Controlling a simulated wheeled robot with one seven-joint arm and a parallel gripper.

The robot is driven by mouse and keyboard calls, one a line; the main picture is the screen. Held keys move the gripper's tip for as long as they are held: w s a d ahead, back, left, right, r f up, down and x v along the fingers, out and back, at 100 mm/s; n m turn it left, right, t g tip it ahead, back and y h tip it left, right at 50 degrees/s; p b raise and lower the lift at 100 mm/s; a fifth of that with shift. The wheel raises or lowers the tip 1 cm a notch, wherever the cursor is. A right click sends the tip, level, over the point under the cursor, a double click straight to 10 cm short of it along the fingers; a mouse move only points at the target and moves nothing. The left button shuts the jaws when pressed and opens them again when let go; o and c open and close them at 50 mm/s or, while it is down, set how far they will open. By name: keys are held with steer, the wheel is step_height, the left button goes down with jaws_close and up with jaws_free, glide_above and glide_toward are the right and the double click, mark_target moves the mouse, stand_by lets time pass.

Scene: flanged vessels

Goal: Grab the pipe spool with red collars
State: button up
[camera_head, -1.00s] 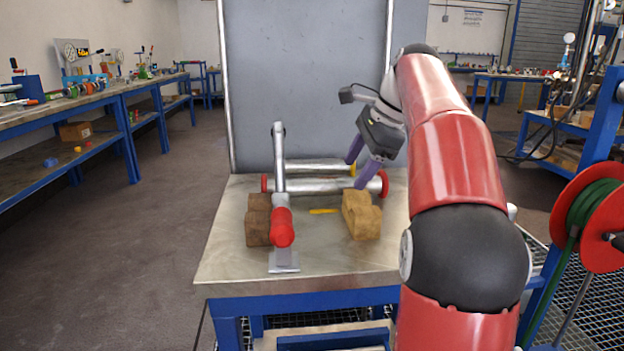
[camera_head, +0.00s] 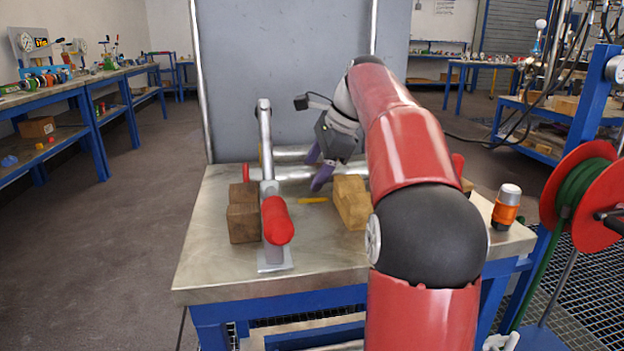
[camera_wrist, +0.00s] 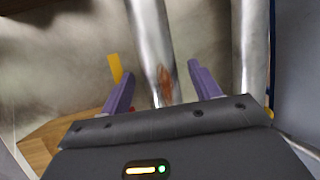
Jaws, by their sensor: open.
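The pipe spool with red collars (camera_head: 292,174) is a grey metal pipe lying crosswise on the table. Its left red collar (camera_head: 246,172) shows; its right end is hidden behind my arm. My gripper (camera_head: 317,168) is open at the middle of the spool, fingers pointing down and left. In the wrist view the spool (camera_wrist: 150,40) runs between the two purple fingers, with a rusty patch near them. Gaps show on both sides, and whether the fingers are low enough to flank it is unclear. A second pipe (camera_head: 292,152) lies parallel behind it, outside the fingers.
A lever with a red grip (camera_head: 277,220) stands in front, its upright crossing the spool's left part. Wooden blocks (camera_head: 243,213) (camera_head: 350,203) flank a yellow strip (camera_head: 313,200). An orange canister (camera_head: 507,206) stands at the right. A grey panel (camera_head: 280,80) rises behind the table (camera_head: 215,260).

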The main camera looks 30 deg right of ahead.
jaws_close()
stand_by(0.4)
steer(key=shift+r, duration=0.1)
